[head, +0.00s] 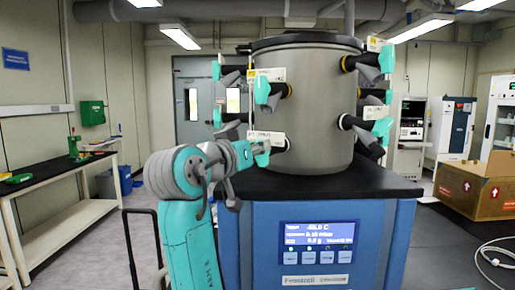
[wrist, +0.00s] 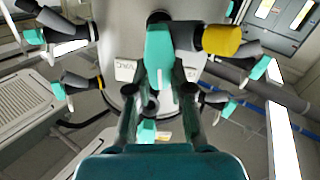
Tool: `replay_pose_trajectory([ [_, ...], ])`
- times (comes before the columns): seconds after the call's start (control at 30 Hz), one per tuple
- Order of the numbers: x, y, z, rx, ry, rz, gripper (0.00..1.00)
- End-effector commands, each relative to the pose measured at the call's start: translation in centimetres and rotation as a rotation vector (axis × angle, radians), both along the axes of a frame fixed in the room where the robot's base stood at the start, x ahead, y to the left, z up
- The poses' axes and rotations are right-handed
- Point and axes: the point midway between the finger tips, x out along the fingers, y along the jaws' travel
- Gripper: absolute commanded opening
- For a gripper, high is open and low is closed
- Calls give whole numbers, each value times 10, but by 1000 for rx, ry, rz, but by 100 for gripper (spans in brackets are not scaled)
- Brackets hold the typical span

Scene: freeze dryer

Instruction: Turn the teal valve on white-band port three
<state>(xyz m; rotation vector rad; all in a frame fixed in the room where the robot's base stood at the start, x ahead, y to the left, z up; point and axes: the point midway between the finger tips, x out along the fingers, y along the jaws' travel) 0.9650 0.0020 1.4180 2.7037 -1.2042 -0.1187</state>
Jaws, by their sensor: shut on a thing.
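The grey drum (head: 312,110) of the freeze dryer carries several black ports with teal valves. My gripper (head: 258,152) reaches the lower front-left port in the head view and is shut on its teal valve (head: 264,158). A white label (head: 272,138) sits just above this port. In the wrist view my gripper (wrist: 160,95) has a finger on either side of a teal handle (wrist: 158,52). The fingers partly hide the held valve, and I cannot read its port number or see its band clearly.
An upper teal valve (head: 262,90) with a yellow band is just above my gripper. A yellow-ended part (wrist: 222,40) shows close by in the wrist view. More valves (head: 381,128) line the drum's right side. The black top (head: 380,187) of the blue base is clear.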

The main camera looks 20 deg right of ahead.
Motion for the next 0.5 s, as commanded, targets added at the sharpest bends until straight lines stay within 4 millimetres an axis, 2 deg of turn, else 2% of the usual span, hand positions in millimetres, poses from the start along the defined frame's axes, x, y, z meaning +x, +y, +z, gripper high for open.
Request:
replay_pose_trajectory([
  [0.5,5,5,-3,-321,357,2,0],
])
